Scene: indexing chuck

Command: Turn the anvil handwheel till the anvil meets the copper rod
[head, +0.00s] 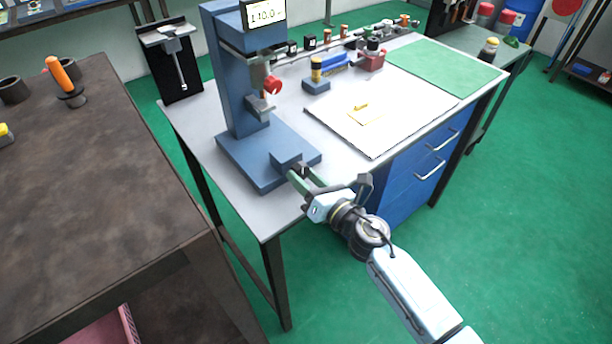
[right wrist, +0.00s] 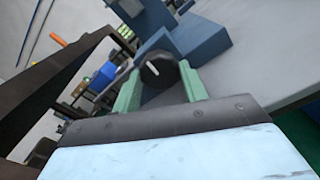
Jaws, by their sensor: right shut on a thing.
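A blue bench gauge stand (head: 230,85) with a lit display (head: 265,14) and a red knob (head: 272,85) stands on the grey table. The anvil area (head: 262,108) is below its head; I cannot make out the copper rod there. My right gripper (head: 298,178) reaches the front of the stand's base. In the right wrist view, its green fingers are shut on either side of a black handwheel (right wrist: 158,70) with a white mark. In the head view the fingers mostly hide the handwheel. My left gripper is not in view.
On the grey table (head: 190,120) lie a white sheet (head: 340,125) with a small yellow piece, a green mat (head: 440,65) and a row of small parts at the back. A dark brown bench (head: 100,180) stands at left. Green floor is free at right.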

